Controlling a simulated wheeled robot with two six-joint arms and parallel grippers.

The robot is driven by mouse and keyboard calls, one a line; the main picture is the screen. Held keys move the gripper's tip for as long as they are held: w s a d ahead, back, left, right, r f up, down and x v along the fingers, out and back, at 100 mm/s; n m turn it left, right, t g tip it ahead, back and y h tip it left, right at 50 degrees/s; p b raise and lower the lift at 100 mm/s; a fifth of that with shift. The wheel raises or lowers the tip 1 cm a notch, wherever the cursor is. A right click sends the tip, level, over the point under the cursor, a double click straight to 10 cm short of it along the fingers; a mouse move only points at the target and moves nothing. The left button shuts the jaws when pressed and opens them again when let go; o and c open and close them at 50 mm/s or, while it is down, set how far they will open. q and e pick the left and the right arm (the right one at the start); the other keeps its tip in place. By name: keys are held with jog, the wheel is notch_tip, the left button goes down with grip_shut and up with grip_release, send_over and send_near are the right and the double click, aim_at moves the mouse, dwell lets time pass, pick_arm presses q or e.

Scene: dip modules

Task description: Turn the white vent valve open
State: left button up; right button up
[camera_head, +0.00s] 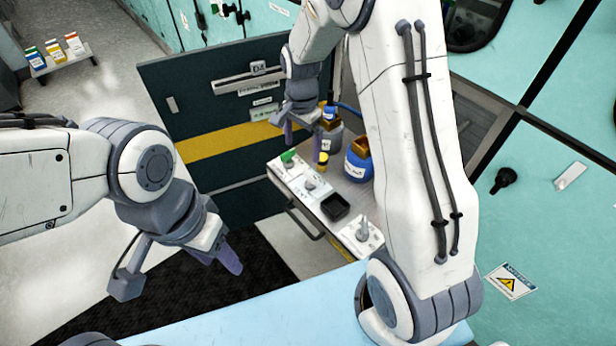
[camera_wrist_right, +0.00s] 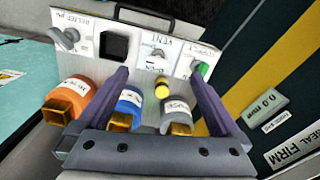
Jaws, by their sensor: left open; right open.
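The white vent valve (camera_head: 310,181) sits on a white plate of the drawer-like panel, between a green knob and a black square recess. It also shows in the right wrist view (camera_wrist_right: 155,58), under the label VENT, with a small white handle. My right gripper (camera_head: 303,141) is open above and behind the panel, with nothing between its fingers. In the right wrist view its purple fingers (camera_wrist_right: 160,88) are spread either side of the valve and bottles, apart from the valve. My left gripper (camera_head: 225,258) is open and empty, left of the panel, over the dark floor mat.
The panel also bears a green knob (camera_wrist_right: 202,70), a black recess (camera_wrist_right: 114,43) and a grey relief lever (camera_head: 363,231). Orange (camera_wrist_right: 70,98), blue (camera_wrist_right: 127,106) and grey (camera_wrist_right: 177,113) bottles and a yellow cap (camera_wrist_right: 162,87) stand close behind. A dark cabinet door (camera_head: 220,120) stands behind.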

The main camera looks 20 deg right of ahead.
aim_at(310, 173)
pick_arm(q)
jog(key=shift+f, duration=0.3)
pick_arm(e)
jog(key=shift+m, duration=0.9)
jog(key=d+f, duration=0.1)
jog(key=f, duration=0.3)
jog(key=w+d+f, duration=0.1)
jog(key=f, duration=0.8)
jog(key=shift+w+d+f, duration=0.25)
jog(key=shift+d+f, duration=0.15)
jog(key=c, duration=1.4)
